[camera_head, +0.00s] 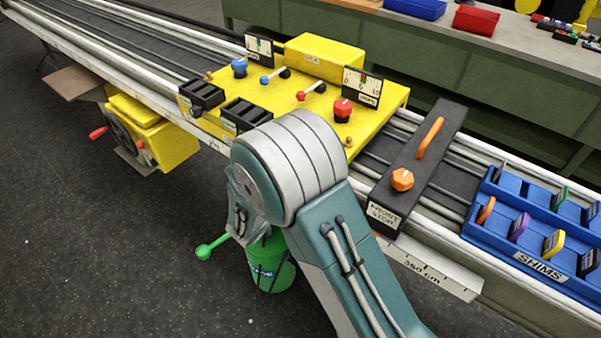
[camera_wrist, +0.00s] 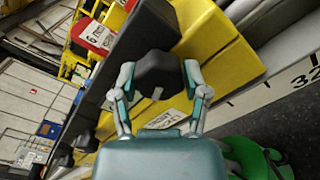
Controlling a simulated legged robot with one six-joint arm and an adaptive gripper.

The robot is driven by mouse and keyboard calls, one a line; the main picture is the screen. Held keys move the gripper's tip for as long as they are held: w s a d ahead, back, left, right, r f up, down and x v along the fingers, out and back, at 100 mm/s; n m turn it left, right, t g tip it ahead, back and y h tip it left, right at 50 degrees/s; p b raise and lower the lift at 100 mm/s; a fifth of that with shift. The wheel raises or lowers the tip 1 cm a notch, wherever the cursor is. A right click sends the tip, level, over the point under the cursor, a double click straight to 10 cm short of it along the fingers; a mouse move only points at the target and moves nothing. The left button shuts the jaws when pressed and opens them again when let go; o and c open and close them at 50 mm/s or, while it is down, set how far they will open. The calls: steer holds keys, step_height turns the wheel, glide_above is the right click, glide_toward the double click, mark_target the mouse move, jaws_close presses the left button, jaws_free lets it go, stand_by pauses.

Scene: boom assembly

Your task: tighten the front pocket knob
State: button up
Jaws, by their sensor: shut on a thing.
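My gripper (camera_wrist: 158,75) shows in the wrist view with its two grey fingertips on either side of a dark, rounded knob (camera_wrist: 157,72), shut on it. The knob sits beside a yellow block, and a white label (camera_wrist: 166,118) lies just below it between the fingers. In the camera_head view my arm covers the front part of the yellow carriage (camera_head: 310,108), so the gripper and this knob are hidden there. Two black slotted pockets (camera_head: 246,114) stand on the carriage's left side. Whether the knob has turned cannot be told.
The carriage rides on long rails. It carries red and blue knobs, small levers and two gauges. A front stop (camera_head: 415,165) with an orange knob (camera_head: 402,180) and a blue shims tray (camera_head: 535,220) lie to the right. A green bucket (camera_head: 270,270) hangs below.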

steer(key=m, duration=0.5)
steer(key=shift+m, duration=0.3)
steer(key=m, duration=1.1)
steer(key=shift+m, duration=0.3)
steer(key=m, duration=0.4)
steer(key=shift+m, duration=0.6)
steer(key=shift+r, duration=0.15)
steer(key=o, duration=1.1)
steer(key=shift+o, duration=0.2)
steer(key=shift+a, duration=0.1)
steer(key=shift+s, duration=0.1)
